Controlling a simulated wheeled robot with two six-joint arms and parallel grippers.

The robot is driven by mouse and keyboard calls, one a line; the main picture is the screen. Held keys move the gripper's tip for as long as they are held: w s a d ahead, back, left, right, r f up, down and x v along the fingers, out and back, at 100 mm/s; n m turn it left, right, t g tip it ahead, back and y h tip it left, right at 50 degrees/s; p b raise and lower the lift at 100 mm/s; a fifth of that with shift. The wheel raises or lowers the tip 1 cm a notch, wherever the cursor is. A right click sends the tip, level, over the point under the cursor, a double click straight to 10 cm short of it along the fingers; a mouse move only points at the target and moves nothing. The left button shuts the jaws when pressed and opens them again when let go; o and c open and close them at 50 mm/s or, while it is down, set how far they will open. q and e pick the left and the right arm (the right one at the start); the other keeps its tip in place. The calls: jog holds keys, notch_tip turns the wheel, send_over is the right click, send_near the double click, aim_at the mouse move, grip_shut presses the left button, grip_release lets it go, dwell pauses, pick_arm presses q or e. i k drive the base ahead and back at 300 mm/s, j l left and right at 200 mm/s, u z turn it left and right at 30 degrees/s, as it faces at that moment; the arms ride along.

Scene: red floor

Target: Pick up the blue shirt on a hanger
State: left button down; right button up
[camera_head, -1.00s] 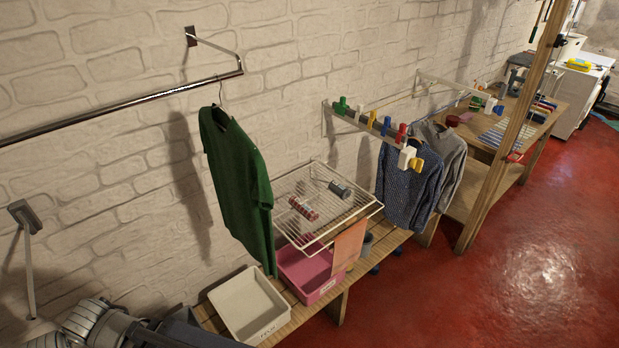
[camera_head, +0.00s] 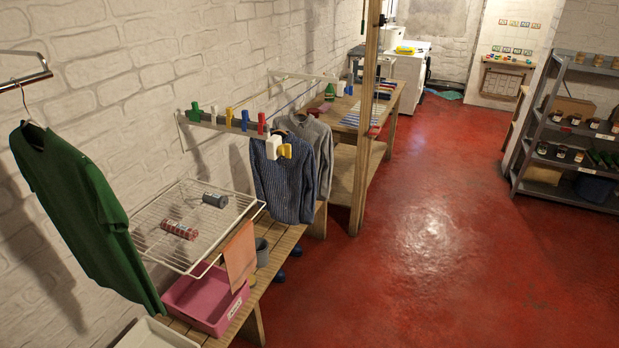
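The blue shirt (camera_head: 284,185) hangs from the wall rack (camera_head: 222,124) near the middle of the view. It is dark blue with a fine pattern, and its hanger is mostly hidden by the collar and the clips. A grey shirt (camera_head: 318,146) hangs just behind it, partly covered by it. A green shirt (camera_head: 85,205) hangs on a hanger (camera_head: 30,112) from a metal rail (camera_head: 22,80) at the left. Neither of my grippers shows in this view.
A wire drying rack (camera_head: 190,225), a pink bin (camera_head: 205,298) and a white bin (camera_head: 158,335) are along the wooden bench. A wooden post (camera_head: 366,120) stands right of the shirts. Grey shelves (camera_head: 575,135) stand far right. The red floor (camera_head: 440,250) between is clear.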

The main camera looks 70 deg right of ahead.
aim_at(289, 186)
jog(key=z, duration=0.4)
jog(key=l+z, duration=0.15)
jog(key=z, duration=0.7)
jog(key=l+z, duration=0.1)
jog(key=z, duration=0.35)
